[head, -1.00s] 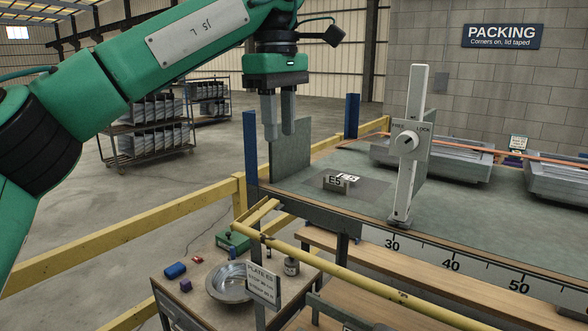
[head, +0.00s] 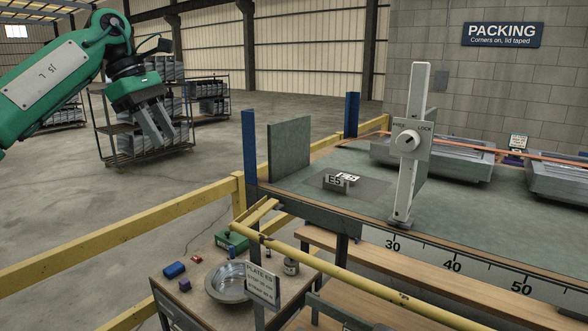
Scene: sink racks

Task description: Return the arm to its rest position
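My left arm comes in at the upper left, green with dark joints. Its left gripper (head: 162,138) hangs tilted in the air, left of the bench and in front of the wheeled racks in the picture. Its two grey fingers look a little apart, with nothing between them. A grey upright plate (head: 290,149) stands at the left end of the bench (head: 470,215), clear of the gripper. My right gripper is out of view.
A yellow rail (head: 120,243) runs below the arm. A blue post (head: 249,148) stands at the bench corner. A white upright stop (head: 412,150) with a knob stands on the bench. A side table holds a metal bowl (head: 228,290). Open floor lies around the racks (head: 112,140).

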